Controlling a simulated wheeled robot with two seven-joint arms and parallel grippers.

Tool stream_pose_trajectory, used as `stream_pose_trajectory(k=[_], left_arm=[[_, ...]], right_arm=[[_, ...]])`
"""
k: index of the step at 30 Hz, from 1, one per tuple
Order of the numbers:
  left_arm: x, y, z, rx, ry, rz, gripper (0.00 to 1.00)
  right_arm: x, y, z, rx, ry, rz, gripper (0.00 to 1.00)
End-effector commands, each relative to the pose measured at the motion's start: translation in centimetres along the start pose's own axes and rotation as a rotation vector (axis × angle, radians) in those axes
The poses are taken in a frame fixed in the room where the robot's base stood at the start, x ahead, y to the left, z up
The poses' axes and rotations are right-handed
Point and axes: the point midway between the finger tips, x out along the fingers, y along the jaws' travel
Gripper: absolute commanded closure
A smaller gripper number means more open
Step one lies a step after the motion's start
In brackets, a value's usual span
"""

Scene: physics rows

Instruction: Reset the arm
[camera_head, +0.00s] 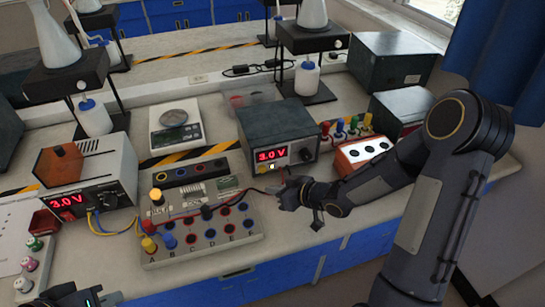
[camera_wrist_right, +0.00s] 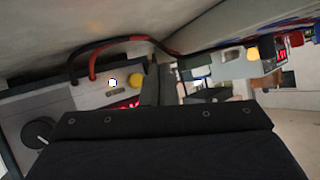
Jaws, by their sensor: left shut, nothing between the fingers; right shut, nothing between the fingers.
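My right arm (camera_head: 425,170) reaches in from the right over the bench. My right gripper (camera_head: 285,197) is shut and empty, between the circuit board and the right power supply. The right power supply (camera_head: 282,133) reads 3.0 V; its front also shows in the right wrist view (camera_wrist_right: 60,112), with a black and a red cable. My left gripper (camera_head: 97,299) is shut and empty at the bottom left edge, partly cut off by the frame.
A left power supply (camera_head: 92,172) also reads 3.0 V. Flask stands (camera_head: 68,75) line the back. The bench front right of the board (camera_head: 330,225) is mostly clear.

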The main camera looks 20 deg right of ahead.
Motion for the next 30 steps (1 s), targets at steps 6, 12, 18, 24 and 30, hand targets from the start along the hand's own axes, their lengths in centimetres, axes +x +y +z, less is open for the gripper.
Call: stream_pose_trajectory(k=[6, 12, 18, 24, 30], left_arm=[[0.1, 0.0, 0.1, 0.000, 0.000, 0.000, 1.00], [0.1, 0.0, 0.0, 0.000, 0.000, 0.000, 1.00], [0.1, 0.0, 0.0, 0.000, 0.000, 0.000, 1.00], [0.1, 0.0, 0.0, 0.000, 0.000, 0.000, 1.00], [0.1, 0.0, 0.1, 0.000, 0.000, 0.000, 1.00]], right_arm=[[-0.4, -0.3, 0.2, -0.001, 0.001, 0.000, 1.00], [-0.3, -0.3, 0.2, -0.001, 0.000, 0.000, 1.00], [-0.7, 0.0, 0.0, -0.005, -0.009, 0.019, 1.00], [-5.5, 2.5, -2.4, -0.002, -0.103, 0.225, 1.00], [-14.6, 2.3, -3.5, 0.135, -0.232, 0.459, 1.00]])
